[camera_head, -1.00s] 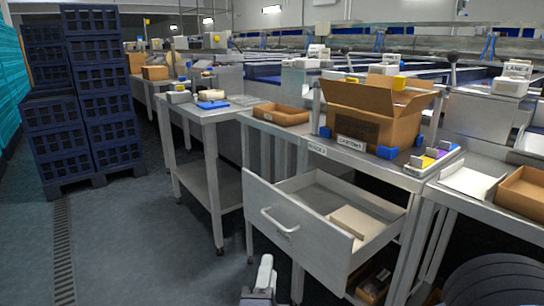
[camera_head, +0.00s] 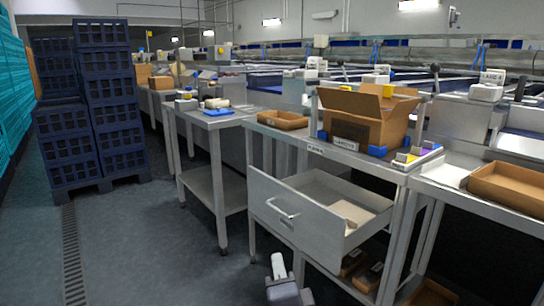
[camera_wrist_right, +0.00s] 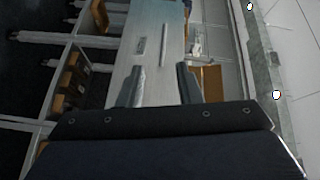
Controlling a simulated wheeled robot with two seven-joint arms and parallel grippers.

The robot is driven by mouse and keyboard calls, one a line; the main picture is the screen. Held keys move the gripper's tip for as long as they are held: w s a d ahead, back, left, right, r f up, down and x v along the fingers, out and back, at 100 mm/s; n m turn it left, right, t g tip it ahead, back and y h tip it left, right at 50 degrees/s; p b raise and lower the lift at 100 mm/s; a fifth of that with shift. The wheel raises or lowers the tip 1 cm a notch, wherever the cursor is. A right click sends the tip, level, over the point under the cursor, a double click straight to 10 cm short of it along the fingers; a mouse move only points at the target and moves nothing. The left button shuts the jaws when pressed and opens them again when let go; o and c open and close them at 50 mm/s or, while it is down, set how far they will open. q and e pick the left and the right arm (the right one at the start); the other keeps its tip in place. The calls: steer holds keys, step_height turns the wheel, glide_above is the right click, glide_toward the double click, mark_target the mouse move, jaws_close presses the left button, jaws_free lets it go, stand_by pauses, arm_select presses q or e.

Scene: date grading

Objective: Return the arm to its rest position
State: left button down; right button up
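My right gripper (camera_wrist_right: 161,88) shows in the right wrist view with its two dark fingers apart and nothing held between them. Beyond the fingers lies a long pale metal panel with a handle, apparently the front of the open drawer. In the head view a white and grey part of my arm shows at the bottom edge, in front of and below the drawer (camera_head: 273,208); the fingers cannot be made out there. The drawer stands pulled out and holds a pale flat block (camera_head: 352,213). My left gripper is in neither view.
An open cardboard carton (camera_head: 372,128) stands on the steel bench above the drawer. A shallow brown tray (camera_head: 283,119) is to its left, another brown tray (camera_head: 508,187) at right. Dark blue crates (camera_head: 108,100) are stacked at left. The floor (camera_head: 150,240) between is clear.

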steer(key=s+d+f+n+g+y, duration=0.1)
steer(key=s+d+f+n+g, duration=0.45)
steer(key=s+d, duration=0.5)
steer(key=s+d+f+n+g+y, duration=0.1)
steer(key=s+d+f+n+g, duration=0.5)
steer(key=s+d, duration=0.4)
step_height(320, 180, up, 35)
steer(key=a+n+p, duration=0.1)
steer(key=p, duration=3.3)
steer(key=shift+s+a+f+g, duration=0.15)
steer(key=shift+s+a+g, duration=0.1)
steer(key=shift+s+g, duration=0.1)
